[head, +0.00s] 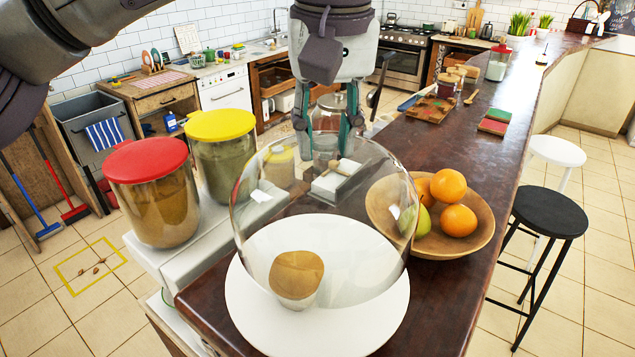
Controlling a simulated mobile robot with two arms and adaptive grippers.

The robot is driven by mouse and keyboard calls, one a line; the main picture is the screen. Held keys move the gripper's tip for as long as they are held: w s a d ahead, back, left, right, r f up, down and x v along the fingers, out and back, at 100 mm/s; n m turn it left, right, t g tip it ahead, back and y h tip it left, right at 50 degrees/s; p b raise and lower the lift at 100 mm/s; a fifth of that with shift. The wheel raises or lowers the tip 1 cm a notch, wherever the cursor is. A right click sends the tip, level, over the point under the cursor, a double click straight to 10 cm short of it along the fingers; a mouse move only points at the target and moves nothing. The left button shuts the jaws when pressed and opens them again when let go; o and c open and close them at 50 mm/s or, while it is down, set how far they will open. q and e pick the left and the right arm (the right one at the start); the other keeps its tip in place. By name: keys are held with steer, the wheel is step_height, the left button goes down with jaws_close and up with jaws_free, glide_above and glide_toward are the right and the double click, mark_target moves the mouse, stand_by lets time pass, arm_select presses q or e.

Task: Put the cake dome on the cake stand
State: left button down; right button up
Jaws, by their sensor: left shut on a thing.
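The clear glass cake dome (375,205) is above the white cake stand (335,335) at the near end of the dark counter. Its lower edge overlaps the stand's plate in the picture, and I cannot tell whether they touch. A small brown-topped cake (297,275) shows through the glass over the plate. My left gripper (326,150) comes down from the top centre, at the dome's upper far side, and is shut on the dome. The exact grip is hard to make out through the glass. My right gripper is not in view.
A wooden bowl (460,245) with oranges and a green fruit stands close right of the dome. Jars with a red lid (145,160) and a yellow lid (220,125) stand to the left. A black stool (550,213) is beside the counter. The counter's near edge is close to the stand.

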mark_target(318, 171)
arm_select(q)
steer(key=shift+s+a+f, duration=0.25)
steer(key=shift+s, duration=0.2)
steer(key=shift+s+a+f, duration=0.2)
steer(key=shift+s, duration=0.25)
steer(key=shift+s+a+f, duration=0.1)
steer(key=shift+s, duration=0.15)
steer(key=shift+f+p, duration=0.2)
steer(key=shift+p, duration=0.2)
step_height(318, 171, down, 3)
steer(key=shift+w+f+p, duration=0.1)
steer(key=shift+p, duration=0.65)
steer(key=shift+f, duration=0.25)
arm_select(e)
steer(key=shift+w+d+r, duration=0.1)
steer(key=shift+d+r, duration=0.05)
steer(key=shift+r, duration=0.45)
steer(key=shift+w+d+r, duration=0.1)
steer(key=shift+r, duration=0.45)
arm_select(q)
steer(key=c, duration=0.8)
jaws_free()
steer(key=shift+f, duration=0.15)
